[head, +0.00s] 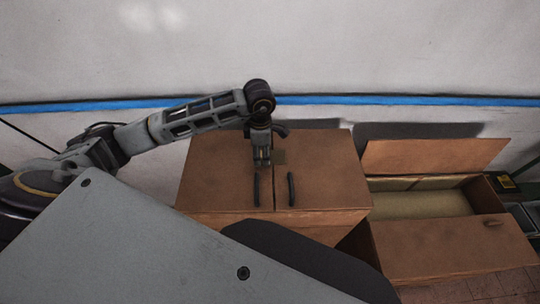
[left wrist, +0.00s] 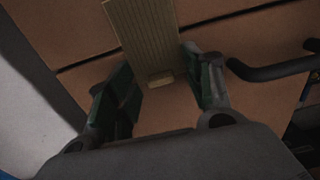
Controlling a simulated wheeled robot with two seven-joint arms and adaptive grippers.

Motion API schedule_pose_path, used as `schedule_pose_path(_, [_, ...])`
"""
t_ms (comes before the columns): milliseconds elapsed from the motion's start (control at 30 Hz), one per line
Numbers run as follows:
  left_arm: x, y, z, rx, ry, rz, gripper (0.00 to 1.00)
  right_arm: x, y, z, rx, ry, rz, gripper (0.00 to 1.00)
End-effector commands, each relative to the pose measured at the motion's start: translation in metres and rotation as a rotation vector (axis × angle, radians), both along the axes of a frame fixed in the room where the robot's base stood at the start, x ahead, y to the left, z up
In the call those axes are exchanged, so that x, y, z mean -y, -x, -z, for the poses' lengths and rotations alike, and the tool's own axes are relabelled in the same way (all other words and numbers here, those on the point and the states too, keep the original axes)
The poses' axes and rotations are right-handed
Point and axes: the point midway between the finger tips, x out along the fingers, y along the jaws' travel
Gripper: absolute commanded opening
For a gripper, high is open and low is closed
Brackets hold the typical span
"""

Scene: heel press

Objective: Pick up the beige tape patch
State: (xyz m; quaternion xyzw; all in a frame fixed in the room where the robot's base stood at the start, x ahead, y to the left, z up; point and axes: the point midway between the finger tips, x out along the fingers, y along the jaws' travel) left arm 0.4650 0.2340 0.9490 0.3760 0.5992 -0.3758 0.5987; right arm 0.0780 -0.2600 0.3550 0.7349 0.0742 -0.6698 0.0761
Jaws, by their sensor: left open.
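The beige tape patch (head: 279,157) lies across the seam between the two lid panels of a brown box (head: 225,160). In the left wrist view the patch (left wrist: 145,30) is a ribbed strip with a small pale block at its near end. My left gripper (head: 262,163) hangs over the box top, beside the patch in the head view. In the left wrist view its two fingers (left wrist: 165,88) are apart, with the patch's near end between their tips. I cannot tell whether they touch it. My right gripper is not in view.
Two dark handles (head: 257,190) (head: 291,189) stand on the lid panels close to my gripper. To the right is an open brown box (head: 440,245) with a raised flap (head: 435,155). A white wall with a blue stripe (head: 400,101) is behind.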

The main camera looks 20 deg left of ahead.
Motion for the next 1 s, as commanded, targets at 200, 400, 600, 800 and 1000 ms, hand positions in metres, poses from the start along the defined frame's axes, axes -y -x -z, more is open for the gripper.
schedule_pose_path(200, [0.0002,0.0,0.0,0.0,0.0,0.0,0.52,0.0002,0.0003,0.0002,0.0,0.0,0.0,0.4])
schedule_pose_path(400, [0.0002,0.0,-0.0002,0.0,0.0,0.0,0.44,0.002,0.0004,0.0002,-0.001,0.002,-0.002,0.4])
schedule_pose_path(600, [0.0002,0.0,-0.0001,0.0,0.0,0.0,0.18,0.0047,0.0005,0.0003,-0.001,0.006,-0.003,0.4])
schedule_pose_path(800, [0.0003,0.0002,0.0001,-0.001,0.0,0.0,0.16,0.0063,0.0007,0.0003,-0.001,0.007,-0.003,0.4])
schedule_pose_path(1000, [0.0002,0.0002,-0.0003,-0.001,0.0,0.0,0.16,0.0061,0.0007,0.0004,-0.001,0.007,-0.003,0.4])
